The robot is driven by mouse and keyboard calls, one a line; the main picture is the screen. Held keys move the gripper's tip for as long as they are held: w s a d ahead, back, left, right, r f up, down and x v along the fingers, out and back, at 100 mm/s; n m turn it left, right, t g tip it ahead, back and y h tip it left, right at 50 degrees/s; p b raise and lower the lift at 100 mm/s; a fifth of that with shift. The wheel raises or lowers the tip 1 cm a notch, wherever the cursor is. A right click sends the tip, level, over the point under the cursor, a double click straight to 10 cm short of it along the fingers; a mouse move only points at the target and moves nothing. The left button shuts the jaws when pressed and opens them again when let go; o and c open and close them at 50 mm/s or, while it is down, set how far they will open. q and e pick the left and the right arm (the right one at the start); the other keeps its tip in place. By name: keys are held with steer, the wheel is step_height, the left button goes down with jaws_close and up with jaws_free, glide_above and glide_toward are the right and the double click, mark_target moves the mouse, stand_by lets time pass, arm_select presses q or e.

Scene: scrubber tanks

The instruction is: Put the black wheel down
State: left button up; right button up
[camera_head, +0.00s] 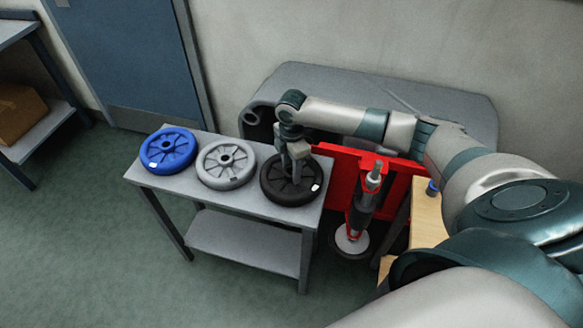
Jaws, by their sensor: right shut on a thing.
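The black wheel (281,191) lies flat at the right end of the grey table (245,197), or just above its top; I cannot tell whether it touches. It has a small white label on its right rim. My right gripper (293,178) points down over the wheel's middle and is shut on it. The fingertips are partly hidden among the spokes. My left gripper is not in view.
A grey wheel (226,164) and a blue wheel (168,150) lie left of the black wheel. A red frame with a scrubber part (365,200) stands right of the table. A wooden top (427,215) is further right. Open floor lies in front.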

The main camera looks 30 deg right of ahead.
steer(key=o, duration=1.4)
steer(key=shift+f, duration=0.1)
step_height(320, 180, up, 12)
steer(key=shift+r+b, duration=0.15)
steer(key=shift+b, duration=0.85)
